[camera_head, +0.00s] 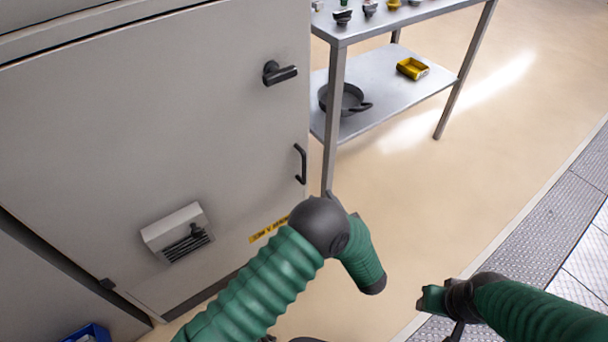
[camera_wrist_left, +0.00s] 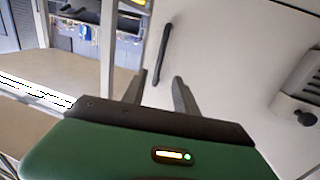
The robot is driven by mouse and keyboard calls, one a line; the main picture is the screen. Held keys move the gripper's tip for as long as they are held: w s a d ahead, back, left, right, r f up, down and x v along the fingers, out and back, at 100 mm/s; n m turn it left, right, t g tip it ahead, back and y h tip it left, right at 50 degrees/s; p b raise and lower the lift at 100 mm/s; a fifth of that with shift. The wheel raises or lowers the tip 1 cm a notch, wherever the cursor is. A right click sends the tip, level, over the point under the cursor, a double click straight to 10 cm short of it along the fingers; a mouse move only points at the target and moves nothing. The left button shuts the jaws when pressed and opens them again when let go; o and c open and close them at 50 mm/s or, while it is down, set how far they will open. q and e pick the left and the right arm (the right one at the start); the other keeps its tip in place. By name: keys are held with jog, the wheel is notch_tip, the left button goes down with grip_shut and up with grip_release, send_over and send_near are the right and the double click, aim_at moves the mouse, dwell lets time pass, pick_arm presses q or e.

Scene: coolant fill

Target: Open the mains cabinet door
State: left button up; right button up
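The grey mains cabinet door (camera_head: 150,110) fills the left of the head view and looks closed. It carries a black turning handle (camera_head: 278,73) near the top and a black pull handle (camera_head: 300,163) lower at its right edge. In the left wrist view, the pull handle (camera_wrist_left: 163,50) stands ahead of my left gripper (camera_wrist_left: 160,76). The gripper is open, and the handle's near end shows between the fingertips; I cannot tell whether it is between them in depth. In the head view my left arm hides the fingers. My right arm is at the lower right, its fingers not clear.
A metal shelf table (camera_head: 385,85) stands right of the cabinet, with a dark pan (camera_head: 345,98) and a yellow tray (camera_head: 412,68) on its lower shelf. A vent box (camera_head: 178,232) sticks out of the door. The floor (camera_head: 450,190) in front of the table is clear.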

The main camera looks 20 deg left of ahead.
aim_at(305, 170)
pick_arm(q)
jog(key=b+x, duration=0.2)
jog(key=x, duration=0.4)
jog(key=b+x, duration=0.2)
jog(key=x, duration=0.4)
jog(key=shift+f, duration=0.2)
jog(key=shift+w+a+r, duration=0.15)
jog(key=shift+w+a, duration=0.1)
jog(key=shift+w, duration=0.15)
grip_shut()
